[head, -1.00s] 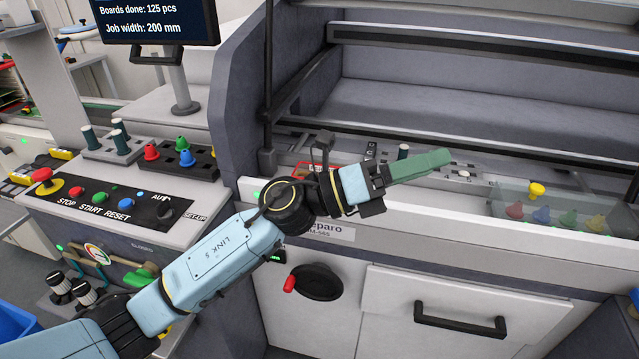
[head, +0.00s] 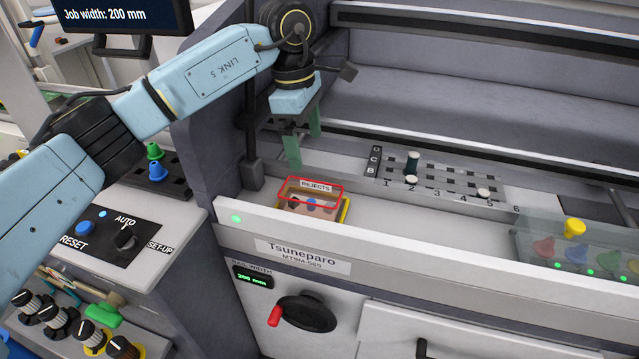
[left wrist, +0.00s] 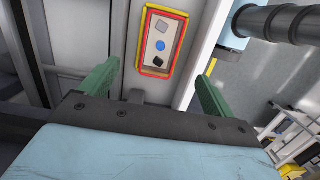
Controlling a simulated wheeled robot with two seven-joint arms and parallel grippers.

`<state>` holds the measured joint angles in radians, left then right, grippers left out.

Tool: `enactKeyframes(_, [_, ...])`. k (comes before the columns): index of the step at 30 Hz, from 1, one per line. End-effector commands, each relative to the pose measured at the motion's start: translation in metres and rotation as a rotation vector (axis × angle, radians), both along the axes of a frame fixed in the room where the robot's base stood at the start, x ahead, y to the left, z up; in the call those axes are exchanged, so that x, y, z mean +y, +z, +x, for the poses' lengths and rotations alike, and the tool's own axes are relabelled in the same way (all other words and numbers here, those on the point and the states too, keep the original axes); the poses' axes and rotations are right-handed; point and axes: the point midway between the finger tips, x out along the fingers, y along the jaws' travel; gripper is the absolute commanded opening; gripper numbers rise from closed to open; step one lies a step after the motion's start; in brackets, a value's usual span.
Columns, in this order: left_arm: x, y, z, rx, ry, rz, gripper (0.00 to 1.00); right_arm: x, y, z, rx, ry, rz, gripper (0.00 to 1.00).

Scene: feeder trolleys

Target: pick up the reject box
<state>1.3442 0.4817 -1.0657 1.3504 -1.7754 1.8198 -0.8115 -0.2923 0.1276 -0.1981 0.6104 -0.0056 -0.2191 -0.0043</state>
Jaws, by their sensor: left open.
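The reject box (head: 342,211) is a small yellow box with a red outline and a REJECTS label. It sits on the white ledge at the left end of the machine bed. In the left wrist view the reject box (left wrist: 177,72) shows several small pieces inside, one of them blue. My left gripper (head: 304,148) points down with its green fingers apart and empty, above and just behind the box in the head view. In the left wrist view the gripper (left wrist: 155,85) has the box ahead, between the finger lines. My right gripper is not in view.
A lettered and numbered peg board (head: 440,178) lies right of the box. A clear bin of coloured pegs (head: 575,250) stands further right. A dark post (head: 250,150) stands close left of my gripper. A red-handled crank (head: 303,312) is below the ledge.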

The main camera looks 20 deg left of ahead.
Motion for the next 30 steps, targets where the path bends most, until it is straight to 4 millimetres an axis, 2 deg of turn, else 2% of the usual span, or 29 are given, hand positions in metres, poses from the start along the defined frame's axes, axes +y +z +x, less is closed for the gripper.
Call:
enactKeyframes(4, [0.0, -0.018, -0.001, 0.005, 0.0, 0.007, 0.89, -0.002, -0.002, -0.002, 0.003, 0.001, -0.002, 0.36])
enactKeyframes(12, [-0.007, -0.068, -0.001, 0.004, -0.001, 0.004, 0.89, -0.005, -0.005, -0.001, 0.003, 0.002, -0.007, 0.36])
enactKeyframes(22, [-0.008, -0.091, -0.001, 0.004, 0.0, 0.003, 0.89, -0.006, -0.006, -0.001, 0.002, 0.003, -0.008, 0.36])
enactKeyframes(30, [-0.009, -0.13, -0.001, 0.004, 0.0, 0.002, 0.89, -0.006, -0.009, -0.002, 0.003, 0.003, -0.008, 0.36])
